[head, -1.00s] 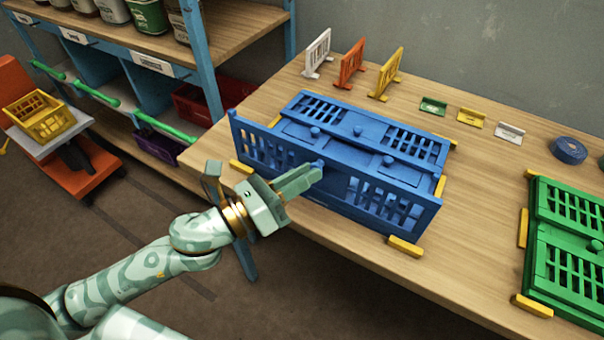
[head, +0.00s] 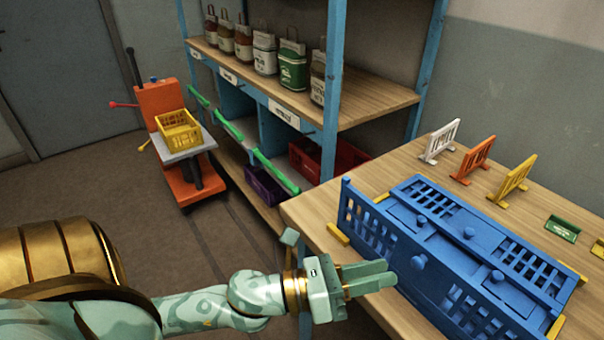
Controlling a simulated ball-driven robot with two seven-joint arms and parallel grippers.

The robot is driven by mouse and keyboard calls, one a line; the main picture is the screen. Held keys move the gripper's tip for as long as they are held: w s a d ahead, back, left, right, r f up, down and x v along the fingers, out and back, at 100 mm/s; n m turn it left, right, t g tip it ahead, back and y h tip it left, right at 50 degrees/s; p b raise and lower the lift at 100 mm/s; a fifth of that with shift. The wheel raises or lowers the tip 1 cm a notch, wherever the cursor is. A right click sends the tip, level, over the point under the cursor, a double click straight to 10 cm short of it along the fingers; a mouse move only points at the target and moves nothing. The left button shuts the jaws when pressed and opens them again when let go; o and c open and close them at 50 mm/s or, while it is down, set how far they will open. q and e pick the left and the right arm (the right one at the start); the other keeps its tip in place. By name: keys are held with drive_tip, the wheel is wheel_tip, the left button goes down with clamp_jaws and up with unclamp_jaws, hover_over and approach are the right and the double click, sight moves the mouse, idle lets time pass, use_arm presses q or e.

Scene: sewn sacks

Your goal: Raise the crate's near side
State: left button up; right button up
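The blue crate (head: 455,208) sits on the wooden table at the right. Its near side (head: 368,228), slatted with a plain middle, stands up along the table's front, and its lower right end is cut off by the picture edge. A round blue knob (head: 418,262) shows on its middle. Behind it, slatted panels lie flat, with knobs (head: 468,233) on them. My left gripper (head: 392,273) is in front of the near side, its fingers slightly apart with nothing seen between them. The fingertips are just left of the knob, seemingly clear of it. My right gripper is not in view.
Yellow blocks (head: 338,235) sit around the crate. White (head: 440,141), orange (head: 473,160) and yellow (head: 515,180) slatted panels stand behind it. A blue shelf (head: 330,110) with sacks stands beyond, and an orange cart (head: 165,105) carries a yellow crate (head: 180,132). The floor at left is clear.

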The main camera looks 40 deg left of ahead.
use_arm(q)
drive_tip(key=v, duration=1.2)
drive_tip(key=shift+b, duration=0.45)
drive_tip(key=shift+f, duration=0.15)
